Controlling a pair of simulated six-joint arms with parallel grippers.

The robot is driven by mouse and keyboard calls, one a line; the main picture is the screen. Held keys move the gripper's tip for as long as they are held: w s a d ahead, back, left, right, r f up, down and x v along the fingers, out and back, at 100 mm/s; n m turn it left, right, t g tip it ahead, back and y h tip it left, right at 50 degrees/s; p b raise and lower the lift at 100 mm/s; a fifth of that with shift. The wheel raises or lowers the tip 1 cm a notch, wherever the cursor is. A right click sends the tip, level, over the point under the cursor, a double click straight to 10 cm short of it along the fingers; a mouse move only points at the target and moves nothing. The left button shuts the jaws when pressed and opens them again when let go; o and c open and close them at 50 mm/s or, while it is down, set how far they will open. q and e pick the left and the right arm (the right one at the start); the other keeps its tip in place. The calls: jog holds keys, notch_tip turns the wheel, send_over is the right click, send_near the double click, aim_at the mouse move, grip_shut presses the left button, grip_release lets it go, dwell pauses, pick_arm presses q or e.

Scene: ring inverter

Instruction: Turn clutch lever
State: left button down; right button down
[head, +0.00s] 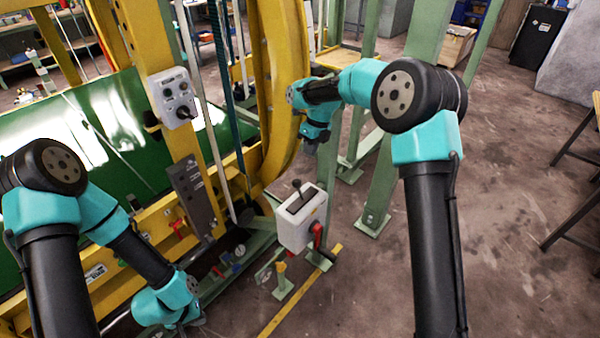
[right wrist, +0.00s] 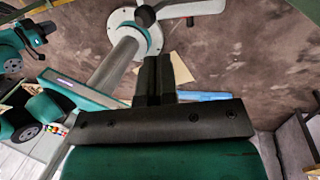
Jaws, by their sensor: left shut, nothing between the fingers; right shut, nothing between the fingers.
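A pale box (head: 302,218) on a stand has a black-knobbed lever (head: 297,186) standing in a slot on its top. A red lever (head: 318,237) hangs on its right side. I cannot tell which of these is the clutch lever. My right gripper (right wrist: 154,78) is shut and empty in the right wrist view. In the head view its wrist is above and behind the box, apart from it, with the fingertips hidden. My left gripper (head: 192,325) is low at the bottom edge, left of the box, shut and mostly hidden by its wrist.
Green posts (head: 385,165) and a curved yellow frame (head: 283,80) stand behind the box. In the right wrist view, a round pale plate (right wrist: 154,38) and a grey shaft (right wrist: 117,62) are beyond the fingers.

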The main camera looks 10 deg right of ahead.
jog(key=shift+a+r+m, duration=0.1)
jog(key=shift+r+m, duration=0.2)
jog(key=shift+r, duration=0.05)
jog(key=shift+f, duration=0.1)
send_over(299, 190)
jog(key=w+d, duration=0.1)
jog(key=d, duration=0.1)
jog(key=d+x, duration=0.2)
jog(key=x, duration=0.7)
jog(key=shift+w+f, duration=0.45)
jog(key=shift+a, duration=0.15)
